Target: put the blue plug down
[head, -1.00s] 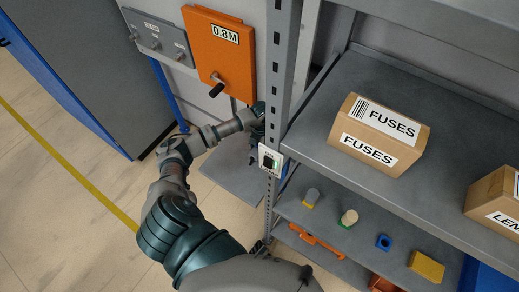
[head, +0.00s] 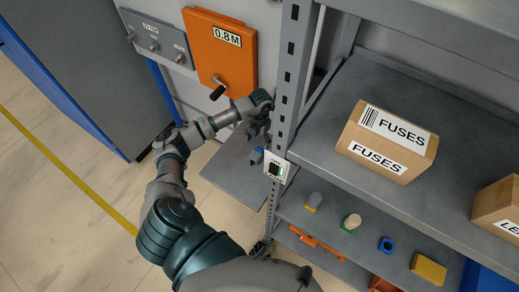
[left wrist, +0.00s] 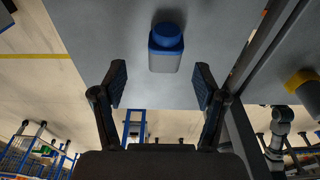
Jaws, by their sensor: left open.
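The blue plug (left wrist: 166,50) has a round blue top and a pale grey body. In the left wrist view it is ahead of the fingers, against a grey surface (left wrist: 105,50). My left gripper (left wrist: 160,85) is open, with a finger to either side below the plug and a clear gap between them. In the head view my left gripper (head: 258,140) is beside the shelf post, pointing down. A small blue part (head: 256,155) shows at its fingertips. Whether the plug touches the grey surface is hard to tell. My right gripper is not in view.
The perforated post (head: 287,95) stands close to the left gripper, with a small switch box (head: 276,167) on it. The lower shelf (head: 345,243) holds several small coloured parts. A fuses box (head: 388,142) sits above. An orange panel (head: 220,50) is behind the forearm.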

